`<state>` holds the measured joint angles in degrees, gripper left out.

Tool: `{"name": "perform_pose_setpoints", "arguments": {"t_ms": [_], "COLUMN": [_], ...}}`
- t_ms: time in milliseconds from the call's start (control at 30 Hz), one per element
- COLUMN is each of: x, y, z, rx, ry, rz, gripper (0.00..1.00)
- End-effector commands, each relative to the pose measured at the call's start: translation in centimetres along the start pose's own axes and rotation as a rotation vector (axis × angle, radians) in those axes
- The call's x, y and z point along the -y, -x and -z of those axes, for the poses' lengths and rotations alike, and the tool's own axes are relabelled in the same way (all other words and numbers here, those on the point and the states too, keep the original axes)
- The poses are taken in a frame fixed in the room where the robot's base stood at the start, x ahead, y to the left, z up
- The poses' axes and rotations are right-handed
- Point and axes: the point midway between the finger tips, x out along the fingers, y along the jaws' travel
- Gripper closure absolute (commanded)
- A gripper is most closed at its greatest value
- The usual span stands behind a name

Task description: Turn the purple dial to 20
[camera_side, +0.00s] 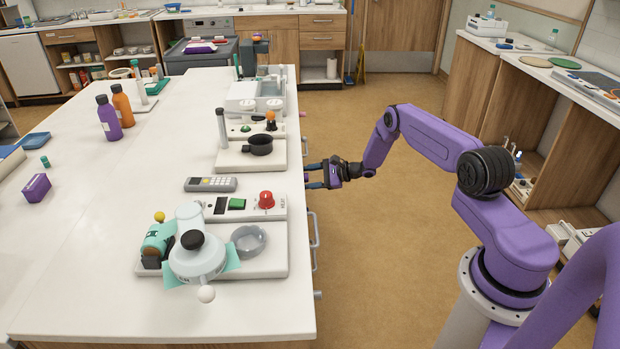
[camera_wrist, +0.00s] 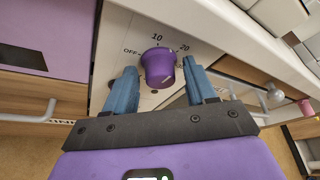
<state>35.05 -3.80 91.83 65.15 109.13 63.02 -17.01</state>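The purple dial (camera_wrist: 159,67) is on a pale front panel (camera_wrist: 135,30) in the wrist view. The panel is marked OFF at the dial's left, 10 above it and 20 at its upper right. I cannot clearly tell which mark the dial points to. My gripper (camera_wrist: 160,72) is open, with one blue finger on each side of the dial. Gaps show between the fingers and the dial. In the side view my gripper (camera_side: 308,176) is at the front edge of the white counter, and the dial cannot be made out there.
Bar handles (camera_side: 314,230) stick out from the counter's (camera_side: 90,285) front below my gripper. A panel with a red knob (camera_side: 266,200), a remote (camera_side: 210,184) and a black pan (camera_side: 258,146) are on the counter nearby. The floor (camera_side: 380,270) beside my arm is clear.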

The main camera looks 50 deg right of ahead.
Motion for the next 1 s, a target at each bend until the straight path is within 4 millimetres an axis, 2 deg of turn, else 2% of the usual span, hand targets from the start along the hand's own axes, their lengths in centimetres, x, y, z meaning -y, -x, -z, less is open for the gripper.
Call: {"name": "perform_pose_setpoints", "arguments": {"t_ms": [33,133,367,1000], "x": [0.00,0.00,0.04,0.28], "y": [0.01,0.03,0.05,0.10], "z": [0.00,0.00,0.01,0.09], "rx": [0.000,0.000,0.001,0.001], "ry": [0.000,0.000,-0.022,-0.354], "rz": [0.000,0.000,-0.009,-0.146], "gripper": [0.62,0.95,0.96,0.95]}}
